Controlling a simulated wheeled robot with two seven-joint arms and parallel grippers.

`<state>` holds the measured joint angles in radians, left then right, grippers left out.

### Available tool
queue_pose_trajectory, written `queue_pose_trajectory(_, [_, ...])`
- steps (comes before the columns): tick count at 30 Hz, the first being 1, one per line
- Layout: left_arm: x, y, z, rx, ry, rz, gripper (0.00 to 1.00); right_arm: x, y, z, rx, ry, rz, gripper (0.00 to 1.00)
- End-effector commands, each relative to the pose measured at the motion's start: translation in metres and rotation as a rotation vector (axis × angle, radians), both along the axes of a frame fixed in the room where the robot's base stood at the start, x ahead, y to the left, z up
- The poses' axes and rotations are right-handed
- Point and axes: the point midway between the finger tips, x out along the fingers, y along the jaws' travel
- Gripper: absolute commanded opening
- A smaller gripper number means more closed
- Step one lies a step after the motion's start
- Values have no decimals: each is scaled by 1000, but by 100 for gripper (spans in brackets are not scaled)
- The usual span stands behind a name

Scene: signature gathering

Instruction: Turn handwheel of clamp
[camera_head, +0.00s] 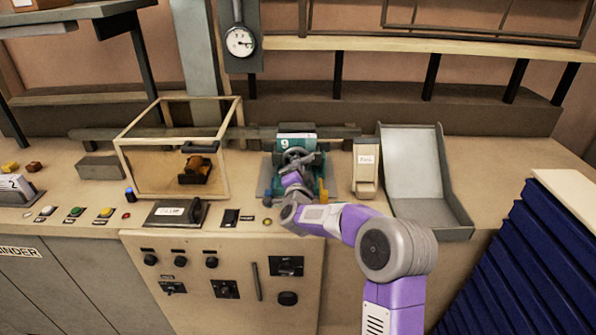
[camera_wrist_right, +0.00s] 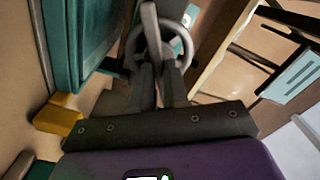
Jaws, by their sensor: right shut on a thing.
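The clamp (camera_head: 296,129) is a teal block with a number 9 label on the bench, near the middle of the head view. Its grey handwheel (camera_head: 297,155) faces the front. In the right wrist view the handwheel (camera_wrist_right: 184,36) is a grey ring around the fingertips. My right gripper (camera_head: 293,177) reaches the clamp from the front. In the right wrist view my right gripper (camera_wrist_right: 160,63) has its fingers close together on the handwheel, around a part of it near the hub. The exact contact is partly hidden by the fingers. My left gripper is in neither view.
A clear box with a wooden frame (camera_head: 121,160) holds an orange and black part left of the clamp. A small beige box (camera_head: 366,172) and a grey metal chute (camera_head: 413,165) stand to the right. Buttons (camera_head: 76,211) line the front left edge. Blue panels (camera_head: 535,260) stand at right.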

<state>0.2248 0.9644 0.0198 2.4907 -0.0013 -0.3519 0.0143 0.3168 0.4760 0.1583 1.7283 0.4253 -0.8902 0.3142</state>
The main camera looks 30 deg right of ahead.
Motion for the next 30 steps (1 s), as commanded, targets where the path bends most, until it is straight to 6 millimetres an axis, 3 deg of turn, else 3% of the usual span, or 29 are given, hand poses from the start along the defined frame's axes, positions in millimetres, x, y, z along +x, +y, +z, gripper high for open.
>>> queue_pose_trajectory(10, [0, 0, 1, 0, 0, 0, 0, 0, 1, 1, -127, 76, 0, 0])
queue_pose_trajectory(27, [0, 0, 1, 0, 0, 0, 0, 0, 0, 1, -153, 92, 0, 0])
queue_pose_trajectory(28, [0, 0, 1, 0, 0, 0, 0, 0, 0, 1, -153, 92, 0, 20])
queue_pose_trajectory(30, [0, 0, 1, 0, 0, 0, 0, 0, 0, 1, -152, 92, 0, 30])
